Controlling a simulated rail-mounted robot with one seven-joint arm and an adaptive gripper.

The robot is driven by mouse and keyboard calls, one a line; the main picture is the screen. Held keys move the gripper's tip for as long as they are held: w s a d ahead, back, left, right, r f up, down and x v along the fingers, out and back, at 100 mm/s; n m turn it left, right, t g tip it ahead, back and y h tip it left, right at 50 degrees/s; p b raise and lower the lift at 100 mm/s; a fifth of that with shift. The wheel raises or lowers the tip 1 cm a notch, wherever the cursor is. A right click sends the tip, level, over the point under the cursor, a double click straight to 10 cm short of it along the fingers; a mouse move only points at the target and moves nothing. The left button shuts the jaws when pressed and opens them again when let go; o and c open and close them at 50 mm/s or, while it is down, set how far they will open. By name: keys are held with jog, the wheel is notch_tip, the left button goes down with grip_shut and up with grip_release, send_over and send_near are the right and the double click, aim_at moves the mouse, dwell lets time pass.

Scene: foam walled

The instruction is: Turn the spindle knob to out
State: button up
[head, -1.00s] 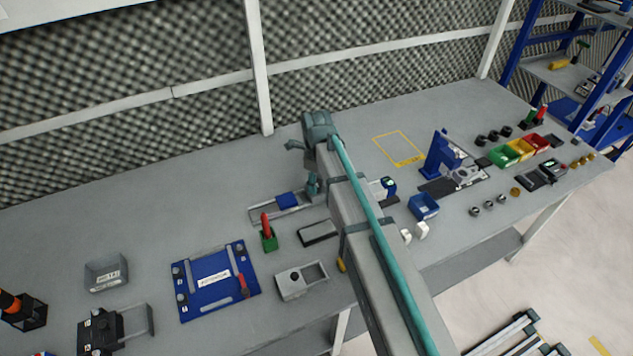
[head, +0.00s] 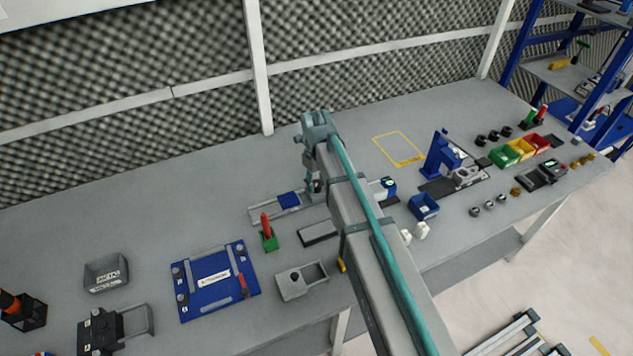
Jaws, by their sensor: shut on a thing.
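A slide unit (head: 264,215) with a grey rail and a blue carriage block (head: 289,200) lies on the bench left of my arm. My gripper (head: 314,188) points down at the right end of this rail, partly covered by my arm. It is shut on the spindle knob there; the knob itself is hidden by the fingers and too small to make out. The blue carriage sits toward the right part of the rail, close to my gripper. Any marking for the out position cannot be read from here.
A green holder with a red-handled tool (head: 268,236) stands just in front of the rail. A dark flat tray (head: 318,232) and a grey box (head: 301,281) lie nearer. A blue board (head: 214,283) is at left. The bench behind the rail is clear.

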aim_at(317, 183)
jog(key=shift+w, duration=0.1)
jog(key=o, duration=1.1)
jog(key=shift+o, duration=0.2)
notch_tip(317, 183, up, 12)
